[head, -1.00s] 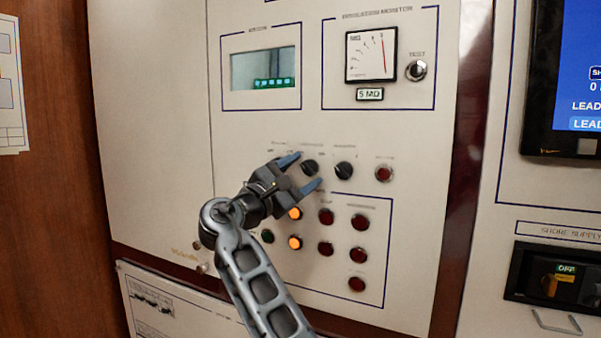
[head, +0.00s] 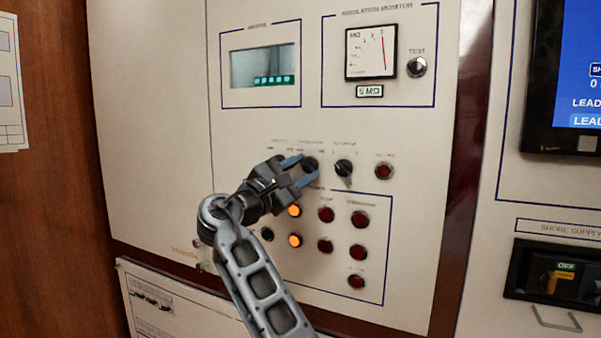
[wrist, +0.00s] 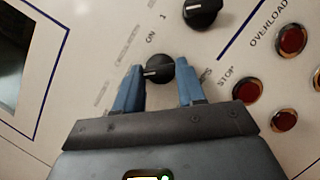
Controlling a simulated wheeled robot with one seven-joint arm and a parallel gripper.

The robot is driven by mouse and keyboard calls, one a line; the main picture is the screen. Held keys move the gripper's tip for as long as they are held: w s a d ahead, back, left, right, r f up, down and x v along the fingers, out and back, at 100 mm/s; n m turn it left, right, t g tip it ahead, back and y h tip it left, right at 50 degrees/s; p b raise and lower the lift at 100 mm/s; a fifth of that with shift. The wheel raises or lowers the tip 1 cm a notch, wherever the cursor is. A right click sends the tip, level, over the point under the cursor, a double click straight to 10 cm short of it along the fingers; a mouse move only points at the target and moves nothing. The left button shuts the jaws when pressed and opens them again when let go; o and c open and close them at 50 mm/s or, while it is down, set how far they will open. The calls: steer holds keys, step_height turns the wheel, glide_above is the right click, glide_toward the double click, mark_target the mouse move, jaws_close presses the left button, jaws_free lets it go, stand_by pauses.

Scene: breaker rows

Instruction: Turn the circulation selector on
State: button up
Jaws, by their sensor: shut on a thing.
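The circulation selector is a round black knob (head: 311,165) on the cream panel, partly hidden behind my fingertips in the head view. In the wrist view the knob (wrist: 158,70) sits between my two blue fingers, with a pale pointer line on its left side and "ON" printed above it. My gripper (head: 304,168) is shut on this knob; it also shows in the wrist view (wrist: 160,84). The label text beside the knob is too blurred to read fully.
A second black knob (head: 343,168) is close to the right. A red button (head: 384,171) is further right. Below are red buttons (head: 326,214) and lit orange lamps (head: 295,241). An insulation meter (head: 371,52) and a display (head: 263,67) are above.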

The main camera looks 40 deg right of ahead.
steer(key=m+g+y+b, duration=0.1)
steer(key=m+b, duration=0.1)
steer(key=m, duration=0.3)
steer(key=shift+w, duration=0.1)
steer(key=m, duration=0.1)
steer(key=m+y+b, duration=0.1)
steer(key=m, duration=0.1)
steer(key=m+g+y, duration=0.1)
steer(key=shift+r+b, duration=0.25)
steer(key=shift+b, duration=0.05)
steer(key=m+y, duration=0.1)
steer(key=m, duration=0.3)
steer(key=shift+r+t+y+b, duration=0.15)
steer(key=shift+t+y+b, duration=0.2)
steer(key=shift+t+y, duration=0.05)
steer(key=m+t+y, duration=0.1)
steer(key=m, duration=0.2)
steer(key=shift+r+b, duration=0.15)
steer(key=shift+b, duration=0.15)
steer(key=shift+m, duration=0.4)
steer(key=o, duration=1)
steer(key=shift+o, duration=0.2)
